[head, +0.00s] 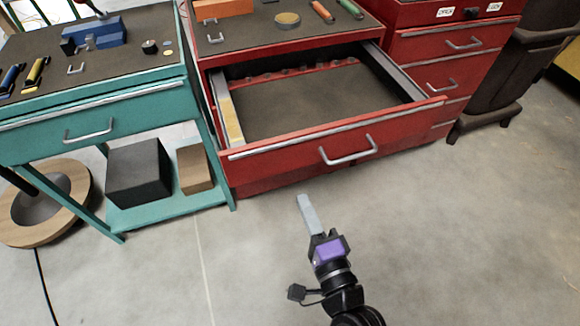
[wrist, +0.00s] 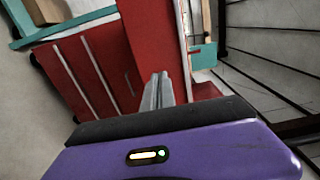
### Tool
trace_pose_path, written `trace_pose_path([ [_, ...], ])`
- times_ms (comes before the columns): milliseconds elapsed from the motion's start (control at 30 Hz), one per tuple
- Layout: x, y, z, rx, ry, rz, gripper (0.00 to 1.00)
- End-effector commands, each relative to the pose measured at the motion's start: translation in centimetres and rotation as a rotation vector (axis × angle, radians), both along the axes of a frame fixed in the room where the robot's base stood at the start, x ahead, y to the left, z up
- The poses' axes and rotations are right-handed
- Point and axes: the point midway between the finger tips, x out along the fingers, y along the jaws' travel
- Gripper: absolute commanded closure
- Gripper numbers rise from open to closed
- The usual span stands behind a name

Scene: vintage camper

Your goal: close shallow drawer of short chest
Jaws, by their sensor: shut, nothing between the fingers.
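The short red chest (head: 290,180) stands in the middle of the head view, between a teal workbench and a taller red cabinet. Its shallow drawer (head: 290,140) is pulled well out toward me, and its inside looks empty with a dark liner. A silver handle (head: 348,150) is on the drawer's front. My gripper (head: 306,208) is shut and empty, in front of the chest and apart from the drawer front in the head view. In the wrist view, the shut fingers (wrist: 157,88) point toward red chest surfaces (wrist: 95,75); whether they touch cannot be told.
The teal workbench (head: 95,115) on the left holds tools, with a dark box (head: 140,172) on its lower shelf. The red cabinet (head: 445,60) and a dark bin (head: 505,75) stand at the right. The concrete floor (head: 470,230) in front is clear.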

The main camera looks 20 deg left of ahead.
Motion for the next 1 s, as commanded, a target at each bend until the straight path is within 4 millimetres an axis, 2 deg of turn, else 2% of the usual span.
trace_pose_path([
  [300,5.2,3.6,0.1,0.001,-0.003,0.000,1.00],
  [500,7.5,5.1,0.0,0.000,-0.001,0.000,1.00],
  [700,8.6,5.8,0.0,-0.001,-0.002,0.000,1.00],
  [1000,8.7,5.9,0.0,-0.002,-0.002,0.000,1.00],
])
